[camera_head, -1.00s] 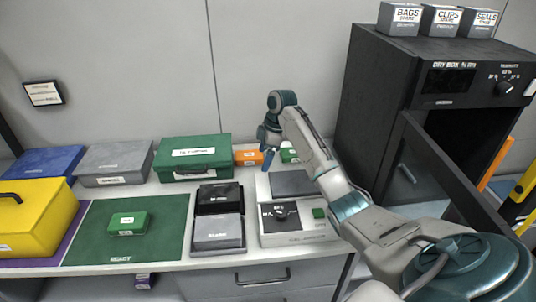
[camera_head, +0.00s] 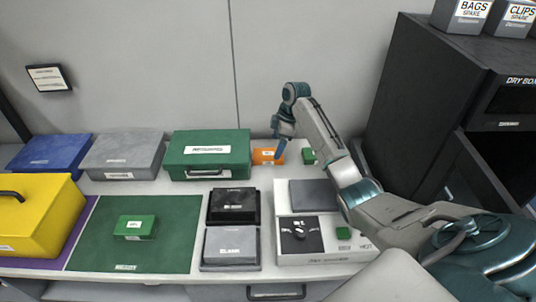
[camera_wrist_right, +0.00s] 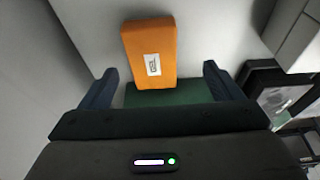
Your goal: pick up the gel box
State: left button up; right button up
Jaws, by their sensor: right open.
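An orange box (camera_head: 267,156) with a white label stands at the back of the worktop. It also shows in the wrist view (camera_wrist_right: 150,52), where its blurred label seems to read GEL. My left gripper is out of view.
A green case (camera_head: 209,160) stands left of the orange box. A grey splicer-like unit (camera_head: 312,250) and two small boxes, black (camera_head: 233,206) and grey (camera_head: 230,248), lie in front. A small green box (camera_head: 135,227) sits on a green mat (camera_head: 95,255). A dark cabinet (camera_head: 410,110) stands right.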

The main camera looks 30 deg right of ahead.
aim_at(269, 153)
jog(key=shift+w+f, duration=0.1)
jog(key=shift+f, duration=0.25)
jog(key=f, duration=0.1)
jog(key=w+a+f+p, duration=0.1)
jog(key=f, duration=0.1)
jog(key=w+a+f+p, duration=0.1)
jog(key=shift+f, duration=0.2)
jog(key=shift+d+f, duration=0.15)
jog(key=shift+f, duration=0.15)
jog(key=shift+w, duration=0.1)
jog(key=c, duration=1.2)
jog(key=shift+r, duration=0.1)
